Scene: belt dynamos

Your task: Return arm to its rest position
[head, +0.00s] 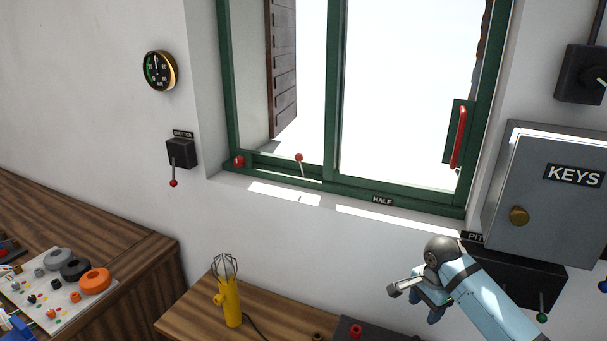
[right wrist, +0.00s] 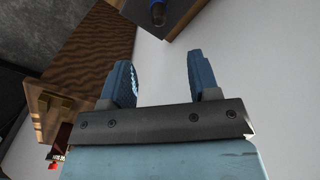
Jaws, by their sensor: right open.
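My right arm (head: 485,297) comes in from the lower right in the head view. Its gripper (head: 427,302) hangs in front of the white wall, below the window's right side and left of the dark box under the key cabinet. In the right wrist view the two blue fingers (right wrist: 158,80) stand well apart with nothing between them. The gripper looks empty and touches nothing that I can see. My left gripper does not show clearly in either view.
The green window (head: 333,95) has a red handle (head: 459,137). The grey key cabinet (head: 545,205) juts out at the right. A yellow caged lamp (head: 229,300) stands on the wooden bench (head: 190,315). A board with coloured knobs (head: 68,302) lies at the lower left.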

